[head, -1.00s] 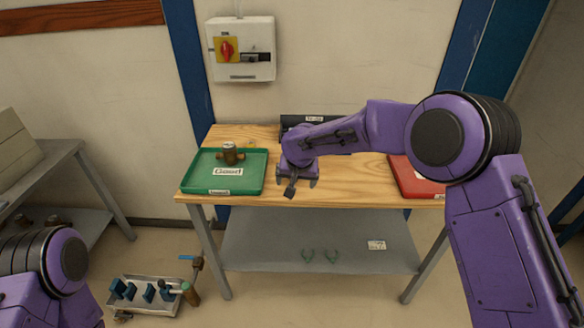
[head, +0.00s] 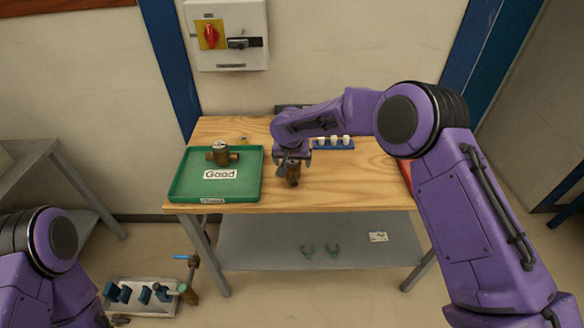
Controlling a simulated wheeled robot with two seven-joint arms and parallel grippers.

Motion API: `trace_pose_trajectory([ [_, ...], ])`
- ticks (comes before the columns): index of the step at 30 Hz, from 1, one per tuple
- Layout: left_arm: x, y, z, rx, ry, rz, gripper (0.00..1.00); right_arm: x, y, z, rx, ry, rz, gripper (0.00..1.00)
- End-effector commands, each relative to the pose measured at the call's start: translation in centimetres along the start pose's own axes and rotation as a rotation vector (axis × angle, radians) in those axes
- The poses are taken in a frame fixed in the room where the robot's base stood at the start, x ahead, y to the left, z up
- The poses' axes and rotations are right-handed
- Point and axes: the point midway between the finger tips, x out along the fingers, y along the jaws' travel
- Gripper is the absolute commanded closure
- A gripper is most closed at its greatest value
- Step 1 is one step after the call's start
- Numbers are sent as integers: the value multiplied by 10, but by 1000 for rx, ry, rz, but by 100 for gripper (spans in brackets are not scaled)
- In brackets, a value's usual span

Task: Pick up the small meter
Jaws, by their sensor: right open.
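A small brown meter (head: 293,177) is on the wooden table, right of the green tray. My right gripper (head: 291,165) is open and right at this meter, covering its upper part. I cannot tell whether the fingers touch it. A second brown meter (head: 221,156) with a pale top and side pipe ends stands in the green "Good" tray (head: 180,190). Only part of my left arm shows at the lower left; its gripper is out of view.
A blue rack (head: 333,146) with white pieces stands behind my right arm. A red tray (head: 404,172) is mostly hidden by that arm. A grey lower shelf (head: 260,250) and a floor tray of tools (head: 145,308) are below. Bare wood (head: 360,190) shows right of the gripper.

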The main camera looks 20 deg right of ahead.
Motion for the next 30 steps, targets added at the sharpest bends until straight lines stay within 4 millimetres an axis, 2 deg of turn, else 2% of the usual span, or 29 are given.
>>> trace_pose_trajectory([
  [5,-19,-2,-8,0,1,0,15,25,0,2,2,-5,0,12],
  [9,-22,-2,-9,0,1,0,15,47,0,3,1,-2,-1,12],
  [17,-21,-2,-9,0,1,0,15,52,0,3,0,0,-1,12],
  [20,-21,-2,-9,0,1,0,15,52,0,3,0,0,-1,41],
  [24,-21,-2,-9,0,1,0,15,52,0,3,0,0,-1,87],
  [30,-21,-2,-9,0,1,0,15,51,-1,2,0,2,-2,87],
])
